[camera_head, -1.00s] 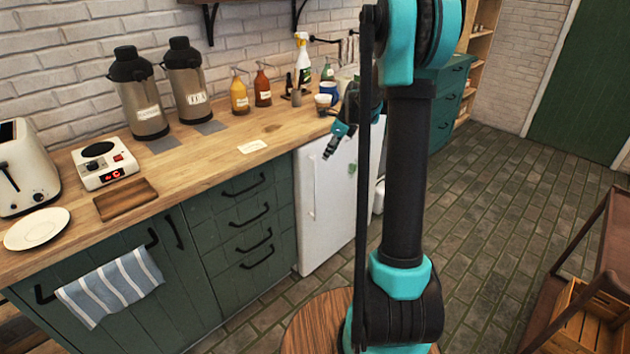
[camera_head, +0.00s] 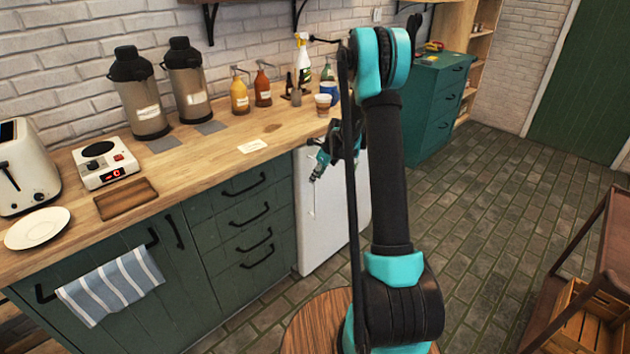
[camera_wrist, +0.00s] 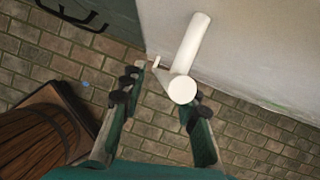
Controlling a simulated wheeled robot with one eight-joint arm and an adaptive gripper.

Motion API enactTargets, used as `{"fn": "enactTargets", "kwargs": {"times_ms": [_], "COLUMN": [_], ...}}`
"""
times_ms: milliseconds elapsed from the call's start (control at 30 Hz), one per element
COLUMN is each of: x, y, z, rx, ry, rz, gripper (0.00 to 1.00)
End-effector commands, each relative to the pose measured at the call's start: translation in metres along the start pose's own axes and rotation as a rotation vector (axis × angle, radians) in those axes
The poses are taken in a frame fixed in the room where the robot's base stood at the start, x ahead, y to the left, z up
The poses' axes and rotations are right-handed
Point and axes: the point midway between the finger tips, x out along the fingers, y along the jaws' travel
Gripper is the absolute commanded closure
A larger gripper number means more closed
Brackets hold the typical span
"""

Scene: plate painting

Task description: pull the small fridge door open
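The small white fridge (camera_head: 332,238) stands under the right end of the wooden counter, and its door looks closed. Its thin vertical handle (camera_head: 311,200) is on the left side of the door. In the wrist view the handle (camera_wrist: 192,45) is a white bar standing off the pale door (camera_wrist: 260,55). My gripper (camera_head: 316,176) is in front of the upper part of the door. In the wrist view my gripper (camera_wrist: 163,100) is open, with the handle's near end seen between its dark fingertips. I cannot tell whether a finger touches it.
Green drawers (camera_head: 245,225) adjoin the fridge on the left. Cups (camera_head: 323,104) and bottles stand on the counter (camera_head: 215,150) above. A round wooden stool-like top (camera_head: 312,325) is low in front. The brick floor (camera_head: 490,220) on the right is mostly clear.

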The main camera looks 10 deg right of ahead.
Motion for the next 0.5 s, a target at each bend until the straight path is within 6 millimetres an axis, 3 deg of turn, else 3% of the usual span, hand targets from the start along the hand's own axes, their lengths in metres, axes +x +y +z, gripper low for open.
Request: {"fn": "enactTargets", "kwargs": {"times_ms": [200, 500], "x": [0.022, 0.027], "y": [0.000, 0.000], "z": [0.000, 0.000], "rx": [0.000, 0.000], "ry": [0.000, 0.000], "rz": [0.000, 0.000], "gripper": [0.69, 0.69]}}
